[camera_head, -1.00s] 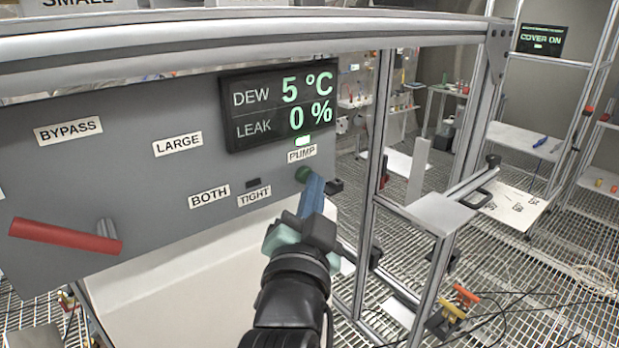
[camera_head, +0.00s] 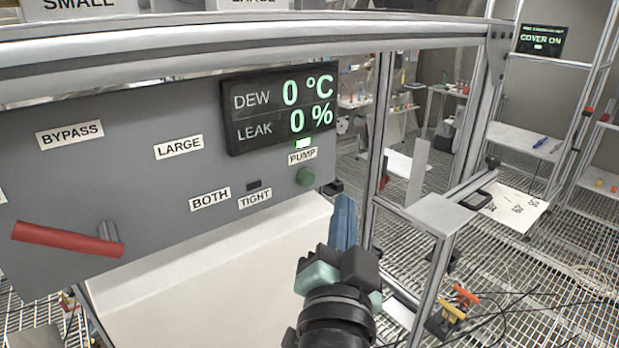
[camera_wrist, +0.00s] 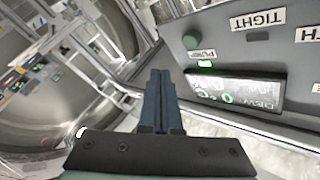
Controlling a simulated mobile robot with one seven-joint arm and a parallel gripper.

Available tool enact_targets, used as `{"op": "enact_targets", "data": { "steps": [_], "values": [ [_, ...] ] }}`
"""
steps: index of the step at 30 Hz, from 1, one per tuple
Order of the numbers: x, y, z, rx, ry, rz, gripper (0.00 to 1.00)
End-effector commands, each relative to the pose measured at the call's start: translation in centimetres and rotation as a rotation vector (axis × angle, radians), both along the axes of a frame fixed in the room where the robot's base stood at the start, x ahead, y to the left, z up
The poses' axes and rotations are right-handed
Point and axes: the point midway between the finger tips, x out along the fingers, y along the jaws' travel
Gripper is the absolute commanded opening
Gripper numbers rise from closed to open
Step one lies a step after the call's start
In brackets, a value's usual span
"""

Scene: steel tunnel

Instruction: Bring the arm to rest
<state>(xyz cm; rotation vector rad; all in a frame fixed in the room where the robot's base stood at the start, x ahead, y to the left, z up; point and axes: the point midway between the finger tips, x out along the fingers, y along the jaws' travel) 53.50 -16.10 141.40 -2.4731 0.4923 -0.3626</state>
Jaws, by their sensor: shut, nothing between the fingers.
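My gripper (camera_head: 344,222) is shut, with its two blue fingers together and nothing held. It is in front of the grey panel (camera_head: 150,185), below and to the right of the green pump button (camera_head: 306,177), and apart from it. In the wrist view the closed fingers (camera_wrist: 160,85) point up the picture, with the green button (camera_wrist: 190,42) to their right. The display (camera_head: 279,107) reads DEW 0 °C and LEAK 0 %. A small indicator above the PUMP label (camera_head: 302,156) is lit green.
A red-handled lever (camera_head: 65,238) sticks out at the panel's lower left. A metal rail (camera_head: 250,45) runs above the panel. A frame post (camera_head: 376,145) and a small metal shelf (camera_head: 440,213) stand to the right of my gripper. Shelving and a COVER ON screen (camera_head: 541,40) are farther back.

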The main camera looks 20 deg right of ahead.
Motion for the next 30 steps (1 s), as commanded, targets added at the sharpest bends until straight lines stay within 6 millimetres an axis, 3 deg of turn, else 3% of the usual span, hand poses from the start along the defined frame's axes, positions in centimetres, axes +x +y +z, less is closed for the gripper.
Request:
{"op": "enact_targets", "data": {
  "steps": [14,16,20,23,27,30],
  "values": [
    [-0.3,-0.1,0.0,0.0,0.0,0.0,0.0],
    [-0.2,0.4,0.8,-0.017,-0.014,0.01,0.0],
    [-0.3,3.4,5.5,-0.133,-0.09,0.064,0.0],
    [-1.5,6.9,10.9,-0.282,-0.191,0.109,0.0],
    [-4.7,11.6,17.7,-0.491,-0.337,0.132,0.0],
    [-7.1,14.0,21.0,-0.605,-0.424,0.127,0.0]
  ]
}}
